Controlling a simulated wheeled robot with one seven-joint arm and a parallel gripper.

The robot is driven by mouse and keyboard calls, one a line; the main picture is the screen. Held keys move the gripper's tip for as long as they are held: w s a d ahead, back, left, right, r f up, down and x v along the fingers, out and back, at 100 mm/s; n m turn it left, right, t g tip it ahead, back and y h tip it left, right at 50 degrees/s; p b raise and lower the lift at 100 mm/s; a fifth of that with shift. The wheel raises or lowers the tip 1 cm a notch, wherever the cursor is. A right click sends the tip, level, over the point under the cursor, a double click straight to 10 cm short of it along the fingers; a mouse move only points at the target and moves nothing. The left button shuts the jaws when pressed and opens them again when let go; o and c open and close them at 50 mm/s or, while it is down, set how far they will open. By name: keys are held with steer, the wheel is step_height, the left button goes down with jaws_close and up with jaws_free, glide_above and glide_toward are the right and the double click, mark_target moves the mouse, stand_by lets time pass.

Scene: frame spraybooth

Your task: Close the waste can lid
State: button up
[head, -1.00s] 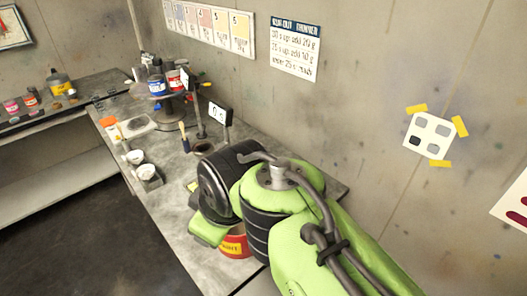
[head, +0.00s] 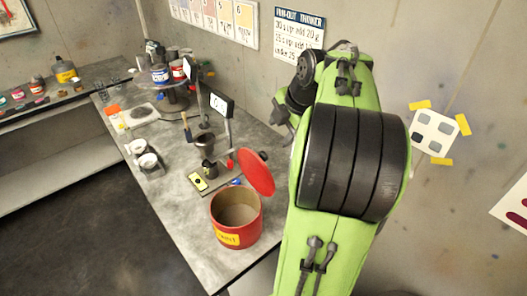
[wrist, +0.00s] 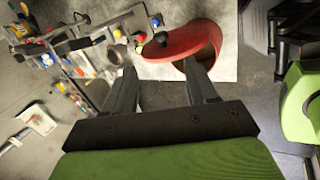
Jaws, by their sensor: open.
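The red waste can (head: 236,236) stands at the near end of the grey bench, its mouth open and its inside empty-looking. Its red lid (head: 257,174) is tilted up steeply at the can's back right rim, with a dark knob on its outer face. In the wrist view the lid (wrist: 185,42) lies ahead of my fingertips, and part of the can (wrist: 204,57) shows beside the right finger. My gripper (wrist: 160,68) is open with nothing between its fingers. In the head view my gripper (head: 284,126) is beyond and above the lid; contact is not visible.
A scale with a display (head: 221,105), a dark cup (head: 205,143) and a yellow-faced device (head: 199,184) stand behind the can. A turntable with paint tins (head: 160,76) is farther back. The wall is close behind my arm.

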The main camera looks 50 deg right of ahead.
mark_target(265, 154)
steer(key=x, duration=1.5)
steer(key=shift+w+a+r+b, duration=0.1)
steer(key=shift+a+b, duration=0.1)
steer(key=shift+b, duration=0.2)
jaws_close()
